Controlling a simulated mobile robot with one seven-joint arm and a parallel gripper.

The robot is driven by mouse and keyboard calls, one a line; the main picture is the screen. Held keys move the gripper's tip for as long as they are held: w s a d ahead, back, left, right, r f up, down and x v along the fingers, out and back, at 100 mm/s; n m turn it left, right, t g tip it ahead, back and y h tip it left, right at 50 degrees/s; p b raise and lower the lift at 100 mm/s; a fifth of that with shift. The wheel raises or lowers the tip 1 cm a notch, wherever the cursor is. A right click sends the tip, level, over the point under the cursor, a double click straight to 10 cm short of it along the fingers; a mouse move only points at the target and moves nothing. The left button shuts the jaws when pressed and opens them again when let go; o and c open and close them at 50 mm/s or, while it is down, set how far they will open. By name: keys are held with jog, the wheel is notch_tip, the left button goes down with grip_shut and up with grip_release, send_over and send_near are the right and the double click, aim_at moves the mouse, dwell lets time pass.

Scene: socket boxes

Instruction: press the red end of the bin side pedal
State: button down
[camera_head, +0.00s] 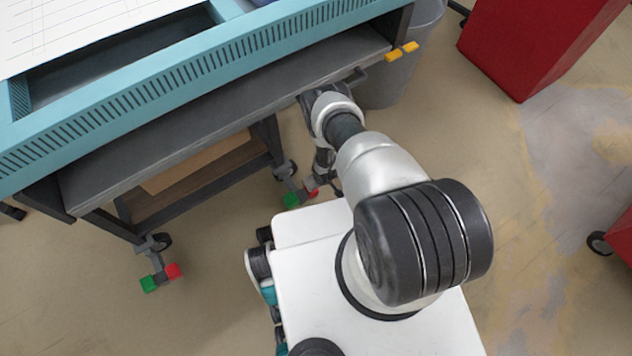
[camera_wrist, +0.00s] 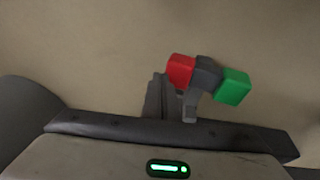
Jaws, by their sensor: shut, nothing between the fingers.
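The pedal nearer the grey bin has a red end and a green end on a dark middle. In the wrist view its red end (camera_wrist: 181,69) is at the left and its green end (camera_wrist: 233,87) at the right. My gripper (camera_wrist: 158,84) is shut and empty, with its tips close beside the red end; I cannot tell whether they touch. In the head view the red end (camera_head: 313,192) is partly hidden by my arm, and the green end (camera_head: 292,200) shows to its left, below a caster of the cart.
The teal-topped cart (camera_head: 230,62) overhangs my arm on the left. Its other pedal (camera_head: 160,278) is at the lower left. The grey bin (camera_head: 392,88) stands behind my arm, and a red cabinet (camera_head: 530,40) is at the upper right.

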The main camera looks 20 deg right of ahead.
jog(key=shift+w+d+f, duration=0.15)
jog(key=shift+d+f, duration=0.3)
jog(key=shift+f, duration=0.15)
dwell(0.3)
